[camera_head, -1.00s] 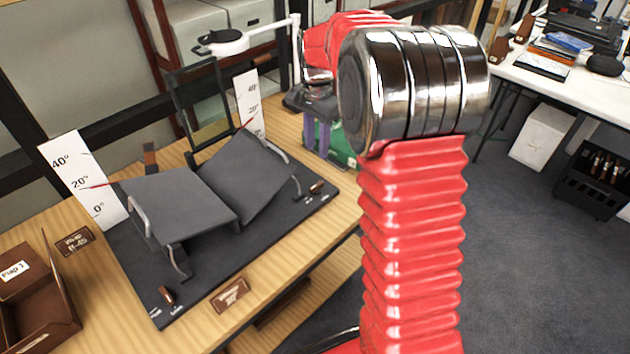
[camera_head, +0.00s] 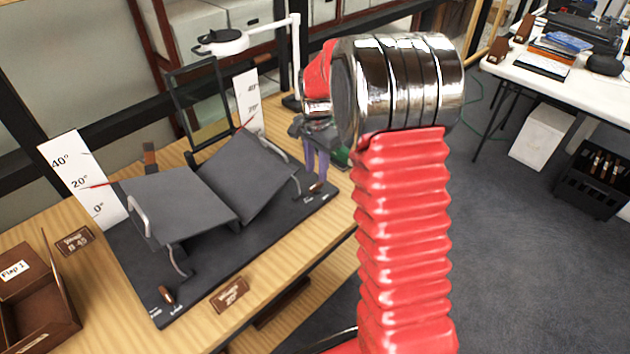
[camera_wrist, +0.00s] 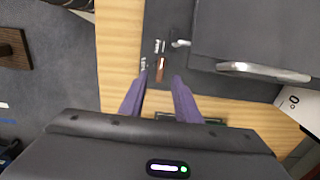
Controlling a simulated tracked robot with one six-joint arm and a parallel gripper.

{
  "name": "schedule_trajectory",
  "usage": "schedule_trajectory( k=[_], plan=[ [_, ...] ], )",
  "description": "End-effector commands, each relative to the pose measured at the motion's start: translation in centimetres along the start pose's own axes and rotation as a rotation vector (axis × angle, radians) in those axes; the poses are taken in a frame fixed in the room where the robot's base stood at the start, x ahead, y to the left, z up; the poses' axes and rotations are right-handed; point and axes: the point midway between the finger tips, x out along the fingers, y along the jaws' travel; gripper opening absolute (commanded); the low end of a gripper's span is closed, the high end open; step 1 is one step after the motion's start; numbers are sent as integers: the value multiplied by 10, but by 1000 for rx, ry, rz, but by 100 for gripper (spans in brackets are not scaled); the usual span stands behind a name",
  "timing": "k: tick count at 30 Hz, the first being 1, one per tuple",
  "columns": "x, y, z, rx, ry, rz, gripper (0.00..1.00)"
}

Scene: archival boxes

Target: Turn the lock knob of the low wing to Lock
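The dark cradle base (camera_head: 215,255) on the wooden table carries two grey wings. The left wing (camera_head: 175,205) has its red pointer near 20° on its scale. The right wing (camera_head: 247,178) has its pointer lower on its scale, partly hidden. A brown lock knob (camera_head: 316,187) sits at the base's right corner; another knob (camera_head: 166,294) is at the front left corner. My gripper (camera_head: 320,174) hangs over the right knob with its purple fingers apart. In the wrist view, the knob (camera_wrist: 159,70) shows between and just beyond the open fingertips (camera_wrist: 160,80); contact cannot be told.
The metal wing handle (camera_wrist: 262,71) and a scale card (camera_wrist: 300,104) lie right of the fingers in the wrist view. A brown box (camera_head: 38,310) stands at the table's left.

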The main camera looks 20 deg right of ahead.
Motion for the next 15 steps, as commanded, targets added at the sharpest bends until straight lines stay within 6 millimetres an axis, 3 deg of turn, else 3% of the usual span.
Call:
schedule_trajectory(
  k=[9,15],
  plan=[
    [44,0,0,0,-1,1,30],
    [52,0,0,0,0,1,30]
  ],
)
